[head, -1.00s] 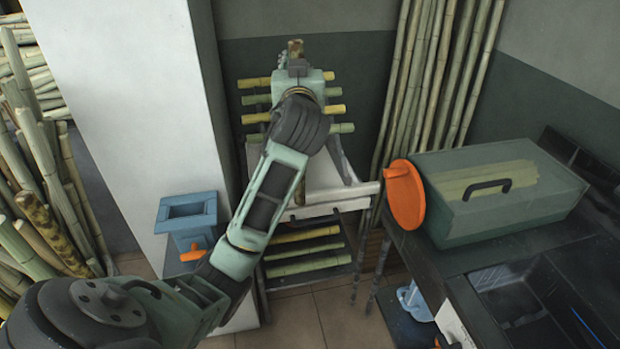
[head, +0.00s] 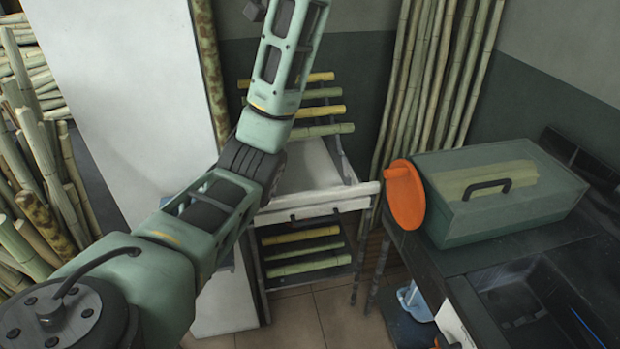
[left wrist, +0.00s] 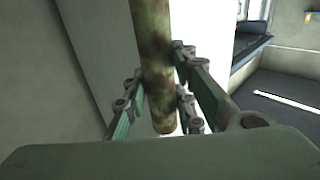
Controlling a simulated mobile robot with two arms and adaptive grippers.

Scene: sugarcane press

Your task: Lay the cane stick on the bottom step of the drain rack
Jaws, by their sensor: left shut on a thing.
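My left gripper (left wrist: 163,112) is shut on a mottled brown-green cane stick (left wrist: 153,45) in the left wrist view. The stick passes between the fingers, and its end shows just beyond them. In the head view a similarly mottled stick (head: 209,70) stands nearly upright along the white pillar's right edge. My left arm reaches up past the top edge there, so the fingers are out of that view. The drain rack (head: 357,190) stands behind my arm, with several yellow and green sticks on its upper steps. My arm hides part of its left side. My right gripper is not in view.
More sticks (head: 300,250) lie in the rack's lower part. The white pillar (head: 130,80) stands left of the rack. Long canes (head: 440,80) lean in the corner. A green box (head: 500,195) with an orange disc (head: 404,200) sits on the dark right-hand counter.

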